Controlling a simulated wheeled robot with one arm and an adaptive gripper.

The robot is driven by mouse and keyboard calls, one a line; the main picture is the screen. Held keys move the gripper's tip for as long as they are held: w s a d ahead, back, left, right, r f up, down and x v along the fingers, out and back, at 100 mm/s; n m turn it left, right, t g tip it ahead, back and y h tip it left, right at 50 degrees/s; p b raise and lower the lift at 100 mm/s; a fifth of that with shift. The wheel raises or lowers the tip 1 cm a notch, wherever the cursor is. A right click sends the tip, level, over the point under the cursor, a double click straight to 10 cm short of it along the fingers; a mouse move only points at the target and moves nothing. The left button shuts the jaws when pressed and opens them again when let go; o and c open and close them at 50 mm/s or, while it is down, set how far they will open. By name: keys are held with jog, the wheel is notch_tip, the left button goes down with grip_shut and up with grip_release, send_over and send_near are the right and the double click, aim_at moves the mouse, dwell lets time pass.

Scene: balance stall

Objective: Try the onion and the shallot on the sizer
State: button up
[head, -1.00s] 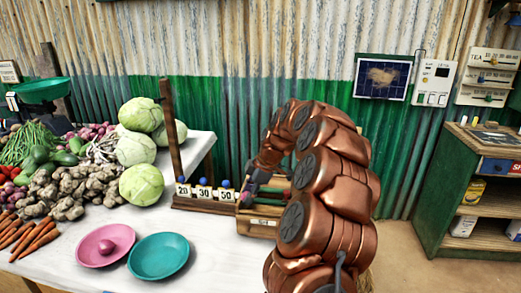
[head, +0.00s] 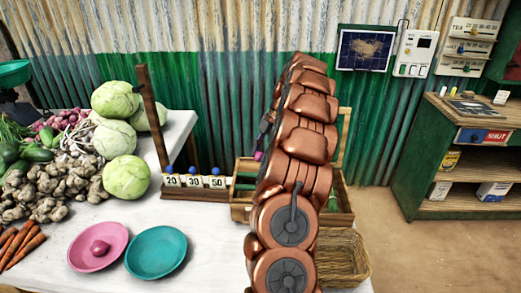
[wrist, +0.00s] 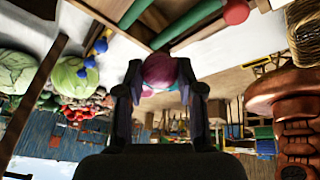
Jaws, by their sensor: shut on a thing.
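The sizer (head: 195,184) is a low wooden rack with white labels 20, 30 and 50 and blue balls above them, at the table's right end beside a tall post. In the head view, a spot of pink shows beside my arm, above the wooden crate, right of the sizer. My arm hides much of the gripper there.
An empty teal plate (head: 156,254) sits right of the pink one. Cabbages (head: 126,178), ginger and carrots crowd the left. The wooden crate (head: 240,210) is partly behind my arm, with a wicker basket (head: 345,258) in front. Green shelves (head: 475,165) stand far right.

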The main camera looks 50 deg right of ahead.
notch_tip(320, 180, down, 8)
jog(key=shift+b, duration=0.3)
dwell(0.8)
jog(key=shift+r, duration=0.1)
dwell(0.3)
jog(key=o, duration=0.9)
jog(key=shift+o, duration=0.6)
jog(key=o, duration=0.5)
jog(key=shift+r, duration=0.15)
jog(key=shift+r+b, duration=0.8)
jog(key=shift+r, duration=2.5)
